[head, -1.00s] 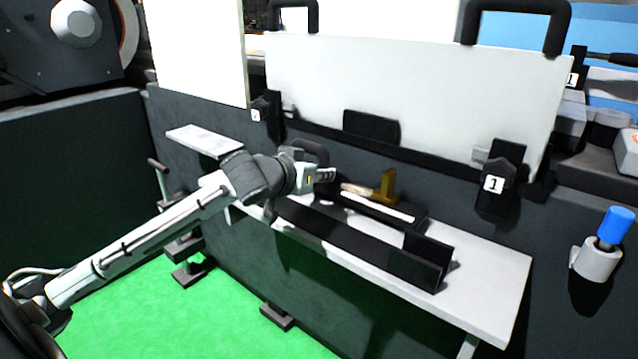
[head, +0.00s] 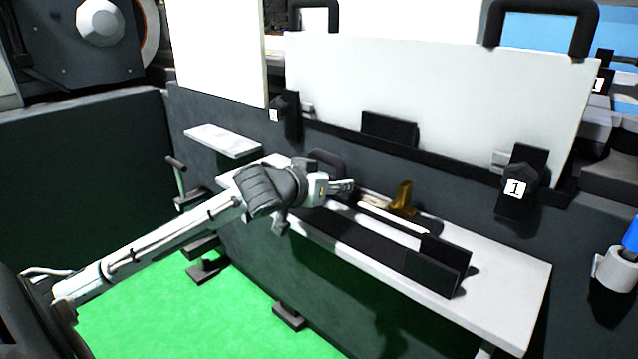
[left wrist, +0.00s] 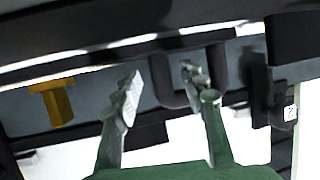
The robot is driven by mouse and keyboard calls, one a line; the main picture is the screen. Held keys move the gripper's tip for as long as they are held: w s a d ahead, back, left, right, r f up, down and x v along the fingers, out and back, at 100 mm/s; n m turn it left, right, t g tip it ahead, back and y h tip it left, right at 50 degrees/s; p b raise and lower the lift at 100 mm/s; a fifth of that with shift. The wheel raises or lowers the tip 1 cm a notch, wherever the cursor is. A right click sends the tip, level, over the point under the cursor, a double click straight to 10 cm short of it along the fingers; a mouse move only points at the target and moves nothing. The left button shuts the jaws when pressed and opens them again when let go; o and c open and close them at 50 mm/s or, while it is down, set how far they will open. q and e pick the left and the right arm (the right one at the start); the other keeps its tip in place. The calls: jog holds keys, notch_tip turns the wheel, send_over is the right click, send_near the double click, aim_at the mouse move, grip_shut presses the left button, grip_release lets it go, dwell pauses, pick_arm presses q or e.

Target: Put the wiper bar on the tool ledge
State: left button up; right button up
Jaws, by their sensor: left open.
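What I take to be the wiper bar, a long dark bar with a white strip (head: 395,216), lies on the white bench shelf (head: 505,305). In the left wrist view the white strip (left wrist: 130,42) crosses the upper part. A black U-shaped handle (head: 328,158) stands near its left end. My left gripper (head: 345,187) is open and empty beside this handle. In the left wrist view the handle (left wrist: 188,100) shows between the open fingers (left wrist: 165,85); contact cannot be told. A small white ledge (head: 222,140), possibly the tool ledge, is at the left and looks empty.
A brass-coloured block (head: 404,198) stands behind the strip; it also shows in the left wrist view (left wrist: 52,102). A black bracket (head: 436,268) stands at the shelf's front right. A large white panel (head: 430,90) rises behind. A grey holder (head: 612,268) is at the right.

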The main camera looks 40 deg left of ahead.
pick_arm(q)
jog(key=v, duration=0.7)
jog(key=shift+s, duration=0.2)
jog(key=shift+p+v, duration=0.7)
jog(key=shift+v, duration=0.45)
jog(key=shift+s+d+r, duration=0.1)
jog(key=shift+s+r, duration=0.1)
jog(key=shift+s, duration=0.15)
pick_arm(e)
jog(key=shift+s+x, duration=0.1)
jog(key=shift+x, duration=0.75)
jog(key=shift+s+x, duration=0.15)
jog(key=shift+x, duration=0.75)
jog(key=shift+a, duration=0.1)
